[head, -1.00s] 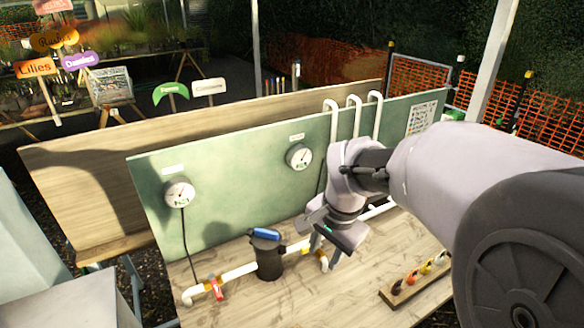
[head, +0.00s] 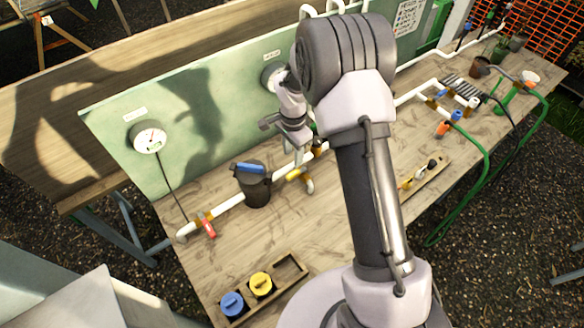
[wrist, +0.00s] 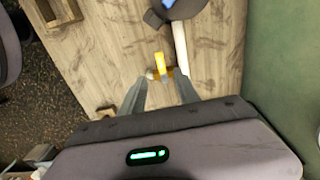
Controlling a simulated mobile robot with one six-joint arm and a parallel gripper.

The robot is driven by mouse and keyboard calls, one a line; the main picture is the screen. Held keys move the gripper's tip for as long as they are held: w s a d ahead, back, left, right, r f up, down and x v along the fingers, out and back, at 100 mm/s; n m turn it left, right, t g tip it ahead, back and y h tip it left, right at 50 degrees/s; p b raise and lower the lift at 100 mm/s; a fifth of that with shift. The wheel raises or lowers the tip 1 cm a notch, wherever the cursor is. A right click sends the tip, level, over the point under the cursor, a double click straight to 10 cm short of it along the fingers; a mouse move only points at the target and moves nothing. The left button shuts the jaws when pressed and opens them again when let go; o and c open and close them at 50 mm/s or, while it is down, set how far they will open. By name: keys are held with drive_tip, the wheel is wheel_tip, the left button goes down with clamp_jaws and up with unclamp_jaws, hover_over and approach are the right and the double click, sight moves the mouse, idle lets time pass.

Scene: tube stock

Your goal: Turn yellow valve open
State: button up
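The yellow valve handle (head: 297,174) is on the white pipe along the bench, just right of the black filter housing. In the wrist view the yellow handle (wrist: 160,62) shows ahead of and between my fingertips, lying roughly in line with the pipe's direction, with a brass-coloured body below it. My gripper (wrist: 160,88) is open, with two grey fingers apart and nothing between them. In the head view my gripper (head: 285,132) hangs above and slightly behind the valve. Whether a finger touches the handle cannot be told.
The black filter housing (head: 256,190) with a blue top stands left of the valve. A red valve handle (head: 207,226) is farther left on the pipe. A green panel (head: 205,105) with gauges rises behind. A tray with blue and yellow caps (head: 282,296) lies at the front.

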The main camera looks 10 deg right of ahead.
sight(293, 174)
wheel_tip(293, 174, down, 10)
drive_tip(key=shift+w+r, duration=0.1)
clamp_jaws()
idle(1.5)
